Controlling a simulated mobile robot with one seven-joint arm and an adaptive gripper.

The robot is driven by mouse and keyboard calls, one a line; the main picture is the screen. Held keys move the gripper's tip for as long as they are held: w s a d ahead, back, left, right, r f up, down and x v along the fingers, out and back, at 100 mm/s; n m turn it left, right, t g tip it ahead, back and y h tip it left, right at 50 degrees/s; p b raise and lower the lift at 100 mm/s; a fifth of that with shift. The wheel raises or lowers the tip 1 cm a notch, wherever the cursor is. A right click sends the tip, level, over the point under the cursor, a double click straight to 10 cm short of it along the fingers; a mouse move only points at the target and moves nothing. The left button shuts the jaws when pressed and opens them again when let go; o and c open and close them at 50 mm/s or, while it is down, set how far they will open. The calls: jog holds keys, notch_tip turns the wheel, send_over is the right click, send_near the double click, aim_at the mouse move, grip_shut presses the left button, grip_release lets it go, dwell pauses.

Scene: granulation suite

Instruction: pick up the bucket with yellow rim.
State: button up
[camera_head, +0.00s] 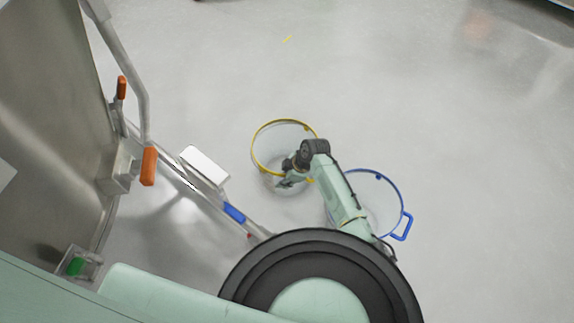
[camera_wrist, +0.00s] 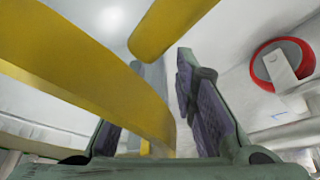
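The bucket with yellow rim (camera_head: 256,150) stands upright on the floor near the middle of the head view. My gripper (camera_head: 287,178) is at the front right part of this bucket's rim, with the arm covering some of it. In the wrist view the yellow rim (camera_wrist: 85,70) is very close and runs down between the two fingers of my gripper (camera_wrist: 158,95). The fingers are apart, with a gap between the rim and the right finger. The rim hides much of the left finger. Whether either finger touches the rim I cannot tell.
A blue-rimmed bucket (camera_head: 402,196) with a blue handle stands right of my arm, which partly covers it. A metal machine (camera_head: 50,110) with orange-gripped rails fills the left side. A red ring-shaped part (camera_wrist: 261,67) shows in the wrist view. The floor behind the buckets is clear.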

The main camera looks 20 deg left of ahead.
jog(key=shift+c, duration=0.6)
grip_shut()
